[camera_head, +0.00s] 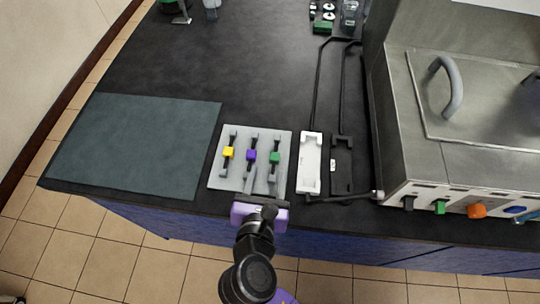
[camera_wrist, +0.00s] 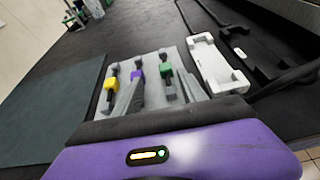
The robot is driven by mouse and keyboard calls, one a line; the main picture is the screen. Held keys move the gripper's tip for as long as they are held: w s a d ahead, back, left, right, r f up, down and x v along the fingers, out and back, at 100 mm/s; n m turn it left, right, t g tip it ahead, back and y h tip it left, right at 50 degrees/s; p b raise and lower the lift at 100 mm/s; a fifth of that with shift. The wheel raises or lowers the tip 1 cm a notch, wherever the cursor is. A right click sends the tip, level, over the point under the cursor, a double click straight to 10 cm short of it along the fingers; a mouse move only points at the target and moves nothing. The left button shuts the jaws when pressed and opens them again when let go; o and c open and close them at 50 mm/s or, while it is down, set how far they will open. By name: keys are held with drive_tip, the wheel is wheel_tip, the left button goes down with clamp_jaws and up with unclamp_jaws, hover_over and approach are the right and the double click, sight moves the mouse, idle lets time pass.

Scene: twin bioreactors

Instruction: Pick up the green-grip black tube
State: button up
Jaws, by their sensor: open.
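The green-grip black tube (camera_head: 275,157) lies at the right of three tubes on a light grey rack (camera_head: 214,180). Its green grip also shows in the wrist view (camera_wrist: 167,73). The yellow-grip tube (camera_head: 228,152) lies at the left and the purple-grip tube (camera_head: 251,155) in the middle. My gripper (camera_head: 261,183) is open and empty over the rack's near edge. In the wrist view its two grey fingers (camera_wrist: 160,92) reach towards the rack, with the green grip between and beyond them.
A white holder (camera_head: 311,163) and a black holder (camera_head: 342,165) stand right of the rack. Beyond them is a steel machine (camera_head: 415,130) with coloured knobs. A dark green mat (camera_head: 135,145) lies clear at the left. The counter behind the rack is free.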

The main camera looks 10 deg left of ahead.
sight(274, 159)
drive_tip(key=shift+w+d+f+n, duration=0.1)
drive_tip(key=shift+w+f+n, duration=0.05)
drive_tip(key=shift+w+n, duration=0.15)
drive_tip(key=x, duration=0.7)
drive_tip(key=shift+d+f, duration=0.25)
drive_tip(key=shift+d, duration=0.15)
drive_tip(key=shift+c, duration=0.4)
clamp_jaws()
